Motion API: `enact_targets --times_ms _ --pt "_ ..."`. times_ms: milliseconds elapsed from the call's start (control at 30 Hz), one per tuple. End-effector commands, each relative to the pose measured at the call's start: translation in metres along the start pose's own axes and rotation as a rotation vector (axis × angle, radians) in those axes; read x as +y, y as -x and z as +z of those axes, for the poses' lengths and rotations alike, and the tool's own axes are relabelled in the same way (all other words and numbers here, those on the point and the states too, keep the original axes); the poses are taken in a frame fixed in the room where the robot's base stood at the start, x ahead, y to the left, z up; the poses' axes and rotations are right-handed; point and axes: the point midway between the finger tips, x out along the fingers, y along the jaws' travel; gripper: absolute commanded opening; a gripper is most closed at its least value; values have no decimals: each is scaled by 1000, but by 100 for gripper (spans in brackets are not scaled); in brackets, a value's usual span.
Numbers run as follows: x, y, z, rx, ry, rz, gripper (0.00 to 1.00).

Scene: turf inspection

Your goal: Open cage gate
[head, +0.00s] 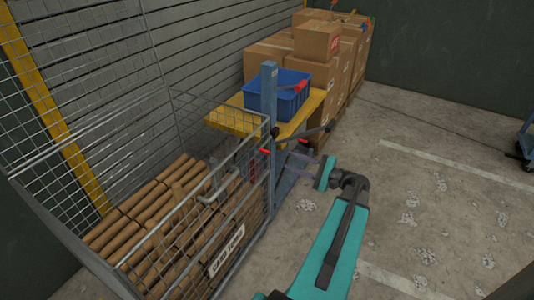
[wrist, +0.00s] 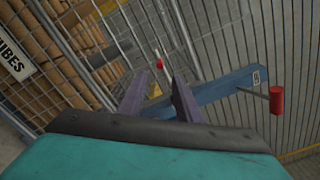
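The cage gate (head: 245,205) is a grey wire-mesh panel with a grey bar handle (head: 213,187) and a white sign (head: 226,250). It stands upright in front of stacked brown tubes and looks closed. Its mesh (wrist: 70,75) and sign (wrist: 14,50) show at left in the wrist view. A small red-tipped part (head: 265,151) sits near the gate's right edge; a red tip (wrist: 159,64) shows beyond my fingers in the wrist view. My gripper (head: 305,159) is right of the gate. Its two purple fingers (wrist: 160,82) are apart with nothing visibly held.
A blue post (head: 269,105) with red-ended handles stands close to my gripper; its beam (wrist: 215,88) crosses the wrist view. Behind it are a yellow platform (head: 233,120), a blue bin (head: 265,98) and stacked cardboard boxes (head: 317,41). Concrete floor (head: 430,205) is free at right.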

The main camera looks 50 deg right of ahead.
Motion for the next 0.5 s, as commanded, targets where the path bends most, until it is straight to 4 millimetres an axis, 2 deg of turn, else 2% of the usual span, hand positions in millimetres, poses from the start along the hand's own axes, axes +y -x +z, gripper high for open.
enact_targets --times_ms 500 --pt "0 -66 0 -1 0 0 31"
